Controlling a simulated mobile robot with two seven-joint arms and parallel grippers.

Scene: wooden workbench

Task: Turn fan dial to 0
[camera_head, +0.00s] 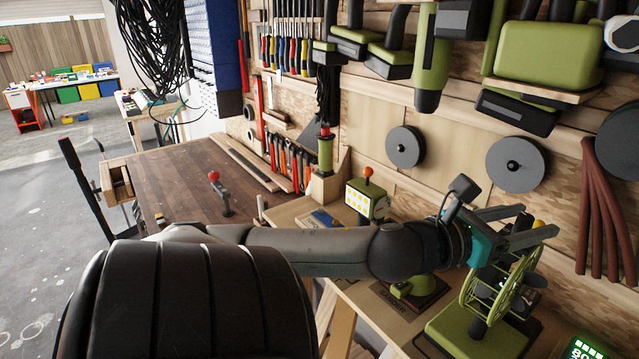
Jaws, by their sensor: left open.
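The green fan (467,338) stands on the bench at the lower right, with a round green wire cage (470,290) and a flat green base. I cannot clearly make out the dial or its setting; a small yellow knob-like part (538,224) shows at the top of the fan, between my fingertips. My left gripper (540,220) is open at the top of the fan, its two grey fingers pointing right. I cannot tell whether they touch the fan. My right gripper is not in view.
Power tools (548,52) and grey discs (517,164) hang on the wooden wall behind the fan. The dark wooden bench top (165,180) at left is mostly clear.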

